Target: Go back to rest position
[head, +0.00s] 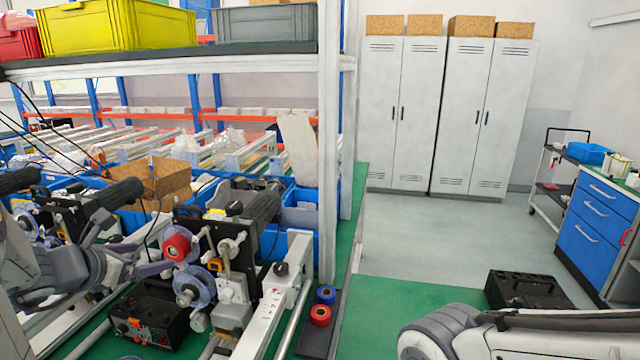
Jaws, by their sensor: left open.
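My left gripper (150,261) reaches in from the left on my grey arm. It is open and I see nothing between its fingers. It appears in front of the coder machine (212,265), which has dark rollers, a red-centred reel and clear discs. I cannot tell whether the gripper touches the machine. My right arm (500,335) lies across the bottom right corner, and its gripper is out of the picture.
A black control box (150,318) stands below the machine. Red and blue tape rolls (320,315) lie beside the rail. A shelf post (329,150) rises mid-view. A black case (527,290) and blue drawer cabinet (598,225) are right. The grey floor (440,240) is clear.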

